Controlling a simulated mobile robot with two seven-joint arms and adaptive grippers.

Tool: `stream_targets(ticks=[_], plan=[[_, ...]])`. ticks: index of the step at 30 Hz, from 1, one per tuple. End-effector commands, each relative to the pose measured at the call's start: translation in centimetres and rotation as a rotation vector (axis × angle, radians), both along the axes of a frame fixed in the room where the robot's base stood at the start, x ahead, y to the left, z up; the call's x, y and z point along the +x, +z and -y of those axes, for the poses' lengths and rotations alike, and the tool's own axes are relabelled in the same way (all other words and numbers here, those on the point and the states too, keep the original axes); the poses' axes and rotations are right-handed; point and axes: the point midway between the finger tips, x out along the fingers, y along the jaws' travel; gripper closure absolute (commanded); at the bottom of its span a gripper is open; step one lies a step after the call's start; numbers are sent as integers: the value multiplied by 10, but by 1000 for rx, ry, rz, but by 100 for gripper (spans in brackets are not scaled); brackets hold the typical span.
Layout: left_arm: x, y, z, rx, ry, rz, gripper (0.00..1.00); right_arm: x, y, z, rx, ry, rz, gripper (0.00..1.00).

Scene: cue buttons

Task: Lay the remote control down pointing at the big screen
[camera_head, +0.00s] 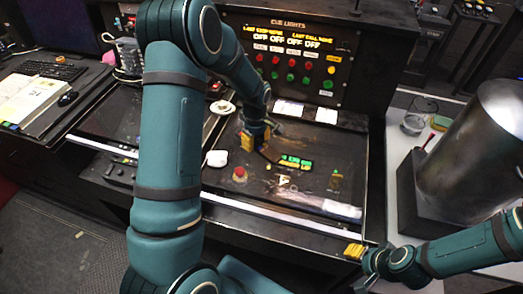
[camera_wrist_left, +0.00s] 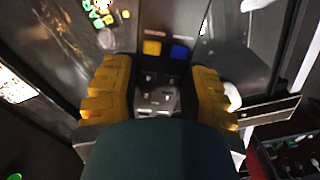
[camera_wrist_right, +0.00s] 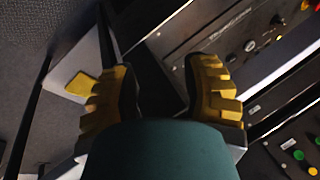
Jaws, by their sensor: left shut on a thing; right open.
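My left gripper (camera_head: 256,137) is over the middle of the dark console desk. In the left wrist view its yellow fingers (camera_wrist_left: 160,95) are shut on a dark body with a grey keypad and yellow and blue squares, apparently the remote control (camera_wrist_left: 157,97). In the head view the hand mostly hides it. I cannot tell whether it touches the desk. My right gripper (camera_head: 357,251) is open and empty by the desk's front right corner. A dark monitor (camera_head: 52,22) stands at the far left; I cannot tell whether it is the big screen.
The cue lights panel (camera_head: 290,60) rises behind the desk. A white cup (camera_head: 217,158), a cup on a saucer (camera_head: 222,107) and a red button (camera_head: 240,173) are near the left hand. A large metal cylinder (camera_head: 470,130) stands at right. The desk's front right is fairly clear.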

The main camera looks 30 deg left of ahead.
Motion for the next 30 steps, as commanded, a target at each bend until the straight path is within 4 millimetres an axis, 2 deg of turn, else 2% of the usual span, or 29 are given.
stream_targets(ticks=[5,13,25,26,27,30], plan=[[0,-13,0,0,-1,0,94,0,-1,0,0,0,0,53],[0,-45,0,0,-2,0,94,0,-3,0,-1,0,0,53],[1,-50,1,-1,-2,2,94,0,-7,0,-1,0,0,53],[1,-50,0,-1,-2,2,44,0,-7,0,-1,0,0,53],[1,-49,0,-1,-2,2,30,0,-6,0,-2,0,0,53],[1,-49,0,-1,-2,2,28,0,-6,0,-2,0,0,53]])
